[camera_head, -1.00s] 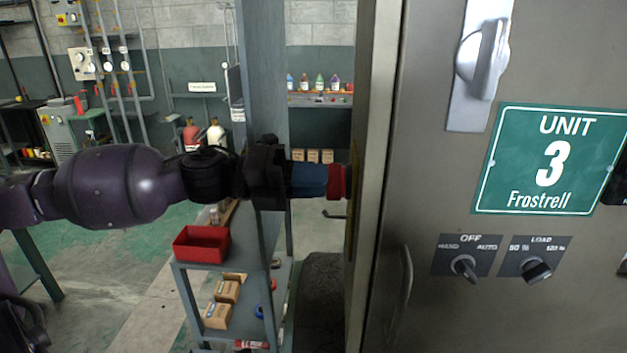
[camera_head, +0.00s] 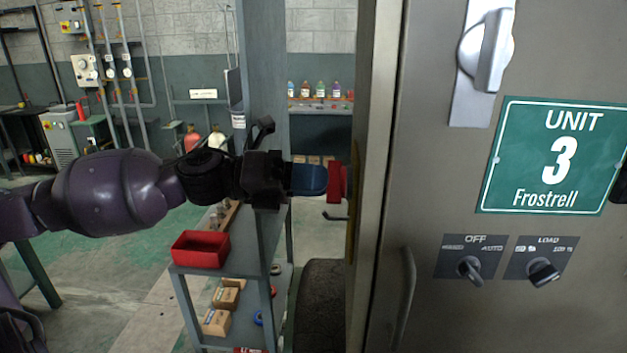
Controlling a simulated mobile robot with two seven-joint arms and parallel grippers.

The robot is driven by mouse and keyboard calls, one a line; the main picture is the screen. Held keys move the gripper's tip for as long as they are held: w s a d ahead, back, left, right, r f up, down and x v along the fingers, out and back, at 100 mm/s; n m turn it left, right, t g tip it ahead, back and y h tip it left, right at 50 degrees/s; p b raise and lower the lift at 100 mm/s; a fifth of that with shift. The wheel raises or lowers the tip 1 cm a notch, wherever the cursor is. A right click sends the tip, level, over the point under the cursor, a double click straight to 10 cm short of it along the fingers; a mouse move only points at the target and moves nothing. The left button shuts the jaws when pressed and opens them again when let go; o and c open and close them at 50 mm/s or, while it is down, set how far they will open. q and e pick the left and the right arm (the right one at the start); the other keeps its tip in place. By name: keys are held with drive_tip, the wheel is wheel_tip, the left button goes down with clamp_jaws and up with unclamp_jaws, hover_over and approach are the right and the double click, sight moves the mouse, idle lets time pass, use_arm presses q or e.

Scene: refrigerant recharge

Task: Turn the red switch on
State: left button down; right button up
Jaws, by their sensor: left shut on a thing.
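A red switch handle (camera_head: 335,183) sticks out from the narrow left side of the grey cabinet, in front of a yellow plate (camera_head: 353,205) seen edge-on. My left arm comes in from the left, and my left gripper (camera_head: 310,179) with its blue fingers reaches the red handle. The gripper is shut on the handle, and its fingers hide part of it. Whether the switch stands at on or off cannot be read from this angle.
The cabinet front has a green Unit 3 sign (camera_head: 553,157), a large grey handle (camera_head: 488,50) and two small rotary knobs (camera_head: 470,269). A grey shelf cart with a red bin (camera_head: 200,249) stands below my left arm. Open floor lies at the lower left.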

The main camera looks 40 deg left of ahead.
use_arm(q)
drive_tip(key=m+b, duration=0.1)
drive_tip(key=m, duration=0.3)
drive_tip(key=shift+b, duration=0.35)
use_arm(e)
wheel_tip(320, 180, down, 2)
drive_tip(key=shift+s+f, duration=0.1)
use_arm(q)
drive_tip(key=shift+m, duration=0.3)
drive_tip(key=m+b, duration=0.1)
drive_tip(key=m, duration=0.2)
drive_tip(key=shift+f+b, duration=0.1)
drive_tip(key=shift+b, duration=0.2)
drive_tip(key=c, duration=1.2)
unclamp_jaws()
use_arm(e)
drive_tip(key=shift+s+f, duration=0.25)
drive_tip(key=shift+f, duration=0.3)
drive_tip(key=shift+s+f, duration=0.25)
drive_tip(key=shift+f, duration=0.25)
